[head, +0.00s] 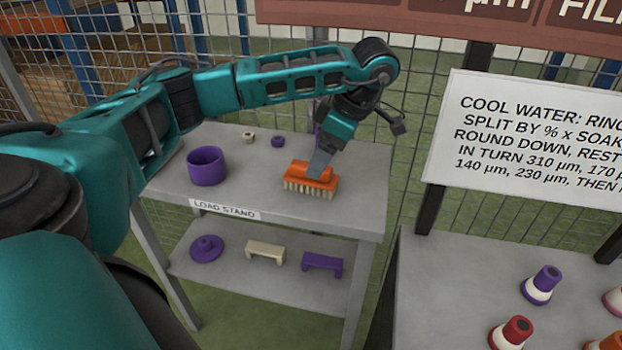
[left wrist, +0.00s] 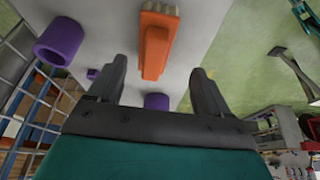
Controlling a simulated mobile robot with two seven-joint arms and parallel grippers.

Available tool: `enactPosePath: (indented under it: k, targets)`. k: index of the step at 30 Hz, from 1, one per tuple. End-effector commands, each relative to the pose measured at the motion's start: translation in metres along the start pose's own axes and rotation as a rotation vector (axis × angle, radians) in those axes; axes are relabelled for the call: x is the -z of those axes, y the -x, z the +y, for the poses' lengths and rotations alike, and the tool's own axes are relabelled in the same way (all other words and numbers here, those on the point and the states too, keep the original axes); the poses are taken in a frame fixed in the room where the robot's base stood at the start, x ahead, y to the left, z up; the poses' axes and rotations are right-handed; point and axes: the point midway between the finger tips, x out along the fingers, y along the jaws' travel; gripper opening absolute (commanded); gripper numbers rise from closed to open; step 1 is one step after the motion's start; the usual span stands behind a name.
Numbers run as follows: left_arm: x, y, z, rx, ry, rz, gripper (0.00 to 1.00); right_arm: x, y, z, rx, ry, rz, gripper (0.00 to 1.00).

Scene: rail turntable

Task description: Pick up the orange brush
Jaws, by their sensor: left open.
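The orange brush (head: 299,172) lies bristles down on the top of the load stand, near its front edge. In the left wrist view the brush (left wrist: 156,45) points its narrow end toward my gripper. My right gripper is not in view.
A purple cup (head: 206,167) and small beige (head: 248,137) and purple (head: 278,141) rings stand on the load stand (head: 350,210). Its lower shelf holds a purple flanged part (head: 206,249) and two brackets. A table with coloured cones (head: 541,284) is at right; wire mesh stands behind.

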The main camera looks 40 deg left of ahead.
Motion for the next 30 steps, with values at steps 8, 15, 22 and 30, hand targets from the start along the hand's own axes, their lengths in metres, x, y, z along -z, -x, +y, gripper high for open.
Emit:
enactPosePath:
  k: [8, 15, 22, 30]
  targets:
    - [0.002, -0.031, 0.003, 0.004, 0.005, 0.009, 0.79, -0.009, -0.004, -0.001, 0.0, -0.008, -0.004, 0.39]
    - [0.002, -0.066, 0.008, 0.004, 0.003, 0.008, 0.79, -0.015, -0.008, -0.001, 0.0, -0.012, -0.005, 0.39]
    - [0.002, -0.073, 0.008, 0.002, 0.002, 0.006, 0.79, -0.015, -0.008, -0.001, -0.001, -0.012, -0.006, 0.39]
    - [0.002, -0.073, 0.008, 0.002, 0.002, 0.005, 0.63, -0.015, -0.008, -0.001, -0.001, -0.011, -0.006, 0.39]
